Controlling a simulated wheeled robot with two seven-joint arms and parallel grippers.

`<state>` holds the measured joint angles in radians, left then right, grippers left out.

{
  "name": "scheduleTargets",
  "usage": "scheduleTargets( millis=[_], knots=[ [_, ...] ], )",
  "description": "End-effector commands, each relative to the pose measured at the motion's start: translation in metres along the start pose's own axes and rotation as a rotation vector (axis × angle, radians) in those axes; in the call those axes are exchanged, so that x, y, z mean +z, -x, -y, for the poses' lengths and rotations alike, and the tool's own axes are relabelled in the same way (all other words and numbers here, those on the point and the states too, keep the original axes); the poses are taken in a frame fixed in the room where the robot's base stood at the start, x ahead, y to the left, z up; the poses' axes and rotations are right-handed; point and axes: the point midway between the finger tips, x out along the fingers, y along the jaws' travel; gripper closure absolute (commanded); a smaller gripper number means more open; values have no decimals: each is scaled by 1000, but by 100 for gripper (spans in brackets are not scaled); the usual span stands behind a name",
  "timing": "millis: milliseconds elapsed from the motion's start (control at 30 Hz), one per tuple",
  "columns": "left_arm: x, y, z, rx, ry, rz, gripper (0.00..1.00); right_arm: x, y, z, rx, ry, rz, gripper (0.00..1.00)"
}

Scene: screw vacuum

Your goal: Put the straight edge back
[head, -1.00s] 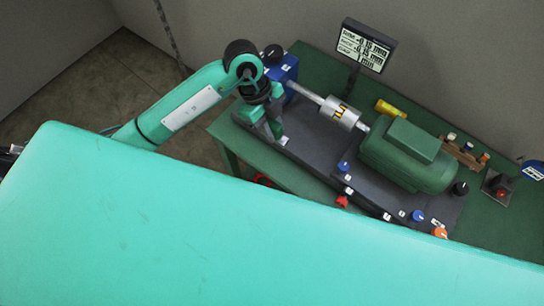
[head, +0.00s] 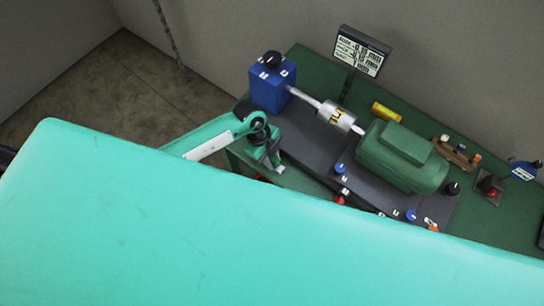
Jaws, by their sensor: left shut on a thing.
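My left gripper (head: 270,160) points down at the front left edge of the green bench, in front of the blue block. It is shut on a small pale grey thing (head: 279,170) at its fingertips. Most of that thing is hidden, and I cannot tell whether it is the straight edge. No other straight edge can be made out. My right gripper is not in view.
The green bench (head: 305,60) carries a blue block (head: 268,95), a silver coupling (head: 337,116) on a shaft, a green motor (head: 390,165), a yellow piece (head: 386,112), a brown rack (head: 453,153) and a display (head: 362,51). A large teal surface hides the lower view.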

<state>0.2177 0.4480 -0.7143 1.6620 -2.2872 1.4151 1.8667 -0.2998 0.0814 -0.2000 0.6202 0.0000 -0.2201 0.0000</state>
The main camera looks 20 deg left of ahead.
Motion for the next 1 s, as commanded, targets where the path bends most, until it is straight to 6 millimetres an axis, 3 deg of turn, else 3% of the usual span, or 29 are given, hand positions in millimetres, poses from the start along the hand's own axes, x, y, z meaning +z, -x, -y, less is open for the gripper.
scheduleTargets(
  millis=[267, 300, 400, 767, 1000],
  knots=[
    [0, -1, 0, -1, -1, -1, 100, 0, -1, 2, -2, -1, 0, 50],
    [1, -2, 0, 0, 0, 0, 73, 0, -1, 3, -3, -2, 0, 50],
    [0, -1, 0, 0, 0, 0, 55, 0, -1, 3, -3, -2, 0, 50],
    [0, 3, 1, -1, -1, 0, 55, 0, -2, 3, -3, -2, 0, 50],
    [2, 44, 1, -4, -3, 2, 55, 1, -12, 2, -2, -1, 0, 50]
  ],
)
